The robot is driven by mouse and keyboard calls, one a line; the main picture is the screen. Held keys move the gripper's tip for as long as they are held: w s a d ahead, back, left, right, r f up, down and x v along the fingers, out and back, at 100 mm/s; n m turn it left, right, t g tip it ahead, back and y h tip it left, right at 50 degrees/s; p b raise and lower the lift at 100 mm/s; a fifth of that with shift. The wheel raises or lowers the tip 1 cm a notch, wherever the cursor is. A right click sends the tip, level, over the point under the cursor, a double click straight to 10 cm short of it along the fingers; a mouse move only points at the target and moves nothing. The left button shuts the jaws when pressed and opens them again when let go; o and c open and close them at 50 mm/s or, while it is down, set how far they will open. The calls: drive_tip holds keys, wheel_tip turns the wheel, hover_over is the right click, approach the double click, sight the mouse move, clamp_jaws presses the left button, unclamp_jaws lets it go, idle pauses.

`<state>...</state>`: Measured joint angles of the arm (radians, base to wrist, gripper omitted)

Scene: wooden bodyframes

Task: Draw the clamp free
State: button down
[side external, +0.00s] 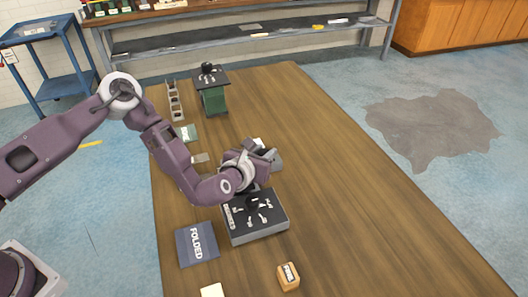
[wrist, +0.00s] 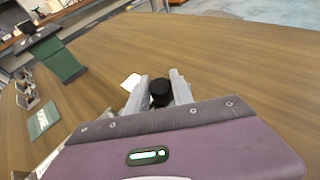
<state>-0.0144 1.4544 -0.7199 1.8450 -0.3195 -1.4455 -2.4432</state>
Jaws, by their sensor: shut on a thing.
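My gripper (wrist: 160,84) is shut on a black round-topped piece (wrist: 160,93), which shows between the two grey fingers in the wrist view. I cannot tell whether this piece is the clamp, as its lower part is hidden. In the side view my gripper (side external: 270,160) is over the middle of the wooden table, just behind a grey box with a black top (side external: 255,215). That top bears several pale marks and a dark knob. What my gripper holds is not clear in the side view. No other thing can be surely told as the clamp.
A green stand with a black top (side external: 213,97) is at the table's far end, beside a row of open compartments (side external: 174,102). A dark "FOLDED" sheet (side external: 197,244) and a small wooden block (side external: 288,276) lie near the front. The table's right side (side external: 350,190) is clear.

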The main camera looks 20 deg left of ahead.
sight(277, 159)
idle(0.6)
drive_tip(key=shift+w+d+r, duration=0.1)
drive_tip(key=shift+w+d, duration=1.3)
drive_tip(key=shift+d, duration=0.05)
drive_tip(key=c, duration=1.1)
unclamp_jaws()
drive_tip(key=v, duration=0.7)
